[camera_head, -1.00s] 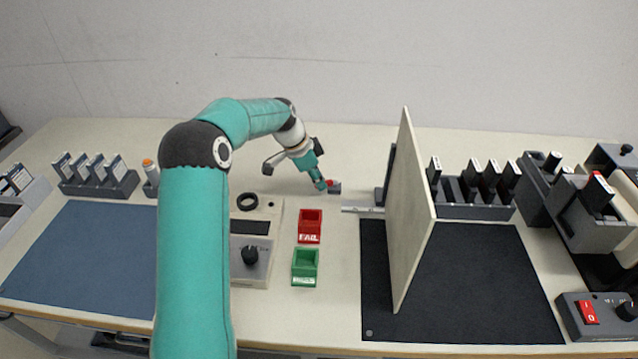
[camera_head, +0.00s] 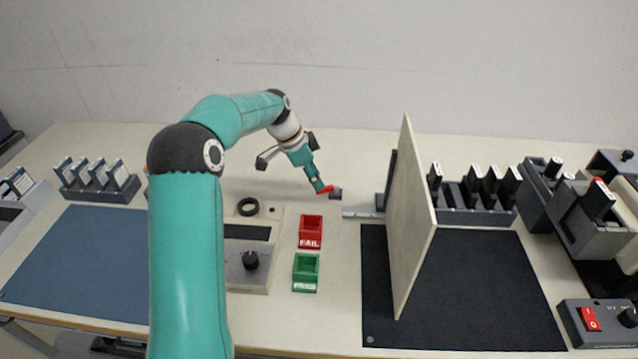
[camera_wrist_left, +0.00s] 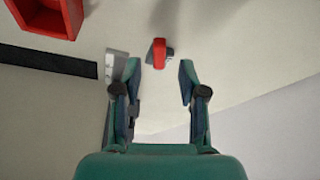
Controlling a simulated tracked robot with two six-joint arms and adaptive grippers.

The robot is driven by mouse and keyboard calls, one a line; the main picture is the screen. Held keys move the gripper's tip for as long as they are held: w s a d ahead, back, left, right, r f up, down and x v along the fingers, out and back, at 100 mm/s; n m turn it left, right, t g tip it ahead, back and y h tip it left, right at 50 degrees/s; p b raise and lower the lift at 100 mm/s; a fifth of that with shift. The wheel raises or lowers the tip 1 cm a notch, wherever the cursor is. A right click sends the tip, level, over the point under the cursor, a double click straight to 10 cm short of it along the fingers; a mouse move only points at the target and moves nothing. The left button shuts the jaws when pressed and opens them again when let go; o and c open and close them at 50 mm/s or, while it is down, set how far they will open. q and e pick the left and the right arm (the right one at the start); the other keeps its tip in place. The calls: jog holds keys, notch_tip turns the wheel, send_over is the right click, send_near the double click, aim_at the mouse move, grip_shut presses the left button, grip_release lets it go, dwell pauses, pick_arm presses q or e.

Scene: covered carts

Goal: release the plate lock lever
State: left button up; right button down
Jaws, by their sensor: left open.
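The lock lever, a small red handle (camera_head: 326,190) on a dark base (camera_head: 337,194), sits on the table left of a short metal bar (camera_head: 362,212). A tall pale plate (camera_head: 408,225) stands upright to its right. My left gripper (camera_head: 319,187) is at the lever, its tips partly hidden by their small size. In the left wrist view the gripper (camera_wrist_left: 160,75) is open, and the red handle (camera_wrist_left: 159,53) shows just beyond the gap between the fingertips, with nothing gripped. My right gripper is not in view.
A red FAIL bin (camera_head: 311,231) and a green PASS bin (camera_head: 306,272) stand in front of the lever. A grey device with a knob (camera_head: 250,260) is left of them. A dark mat (camera_head: 480,290) lies under the plate. The table behind the lever is clear.

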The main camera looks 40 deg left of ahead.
pick_arm(q)
jog(key=v, duration=0.8)
